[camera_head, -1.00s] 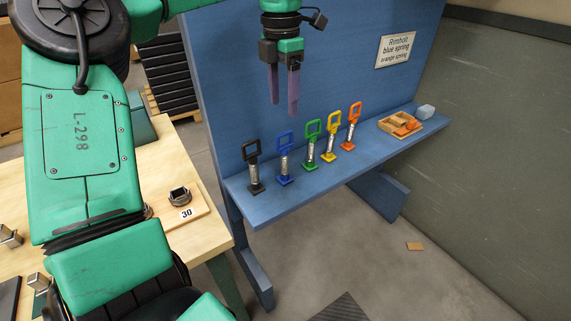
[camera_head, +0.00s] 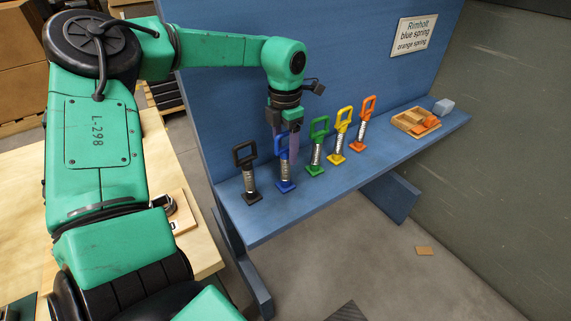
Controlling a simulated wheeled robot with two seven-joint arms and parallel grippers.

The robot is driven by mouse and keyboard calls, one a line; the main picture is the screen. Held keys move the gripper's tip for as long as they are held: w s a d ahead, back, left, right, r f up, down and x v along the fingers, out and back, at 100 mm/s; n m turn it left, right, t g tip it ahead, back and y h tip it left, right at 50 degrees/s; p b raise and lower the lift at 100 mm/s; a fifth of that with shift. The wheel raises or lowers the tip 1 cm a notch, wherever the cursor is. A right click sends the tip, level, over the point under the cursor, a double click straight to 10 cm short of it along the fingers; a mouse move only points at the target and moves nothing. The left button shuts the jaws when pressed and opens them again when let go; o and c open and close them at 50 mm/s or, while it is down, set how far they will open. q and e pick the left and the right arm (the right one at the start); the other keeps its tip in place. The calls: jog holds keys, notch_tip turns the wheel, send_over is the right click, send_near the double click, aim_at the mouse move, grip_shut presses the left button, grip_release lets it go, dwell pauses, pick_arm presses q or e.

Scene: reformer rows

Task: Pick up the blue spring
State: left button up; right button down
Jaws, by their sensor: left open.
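The blue spring (camera_head: 285,170) stands upright on the blue shelf (camera_head: 270,218), with a blue loop handle on top, a silver coil and a blue square foot. It is second from the left in a row of springs. My left gripper (camera_head: 286,150) points down at the blue spring's upper part, with its purple fingers open. The fingers partly overlap the spring's handle in the picture; I cannot tell whether they touch it. My right gripper is not in view.
A black spring (camera_head: 247,175) stands close on the left, and a green spring (camera_head: 317,146) on the right. Beyond are yellow (camera_head: 341,136) and orange (camera_head: 364,124) springs, a wooden tray (camera_head: 408,122) and a grey block (camera_head: 443,106). A back panel carries a sign (camera_head: 413,35).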

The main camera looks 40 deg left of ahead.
pick_arm(q)
jog(key=shift+f, duration=0.95)
grip_shut()
dwell(0.6)
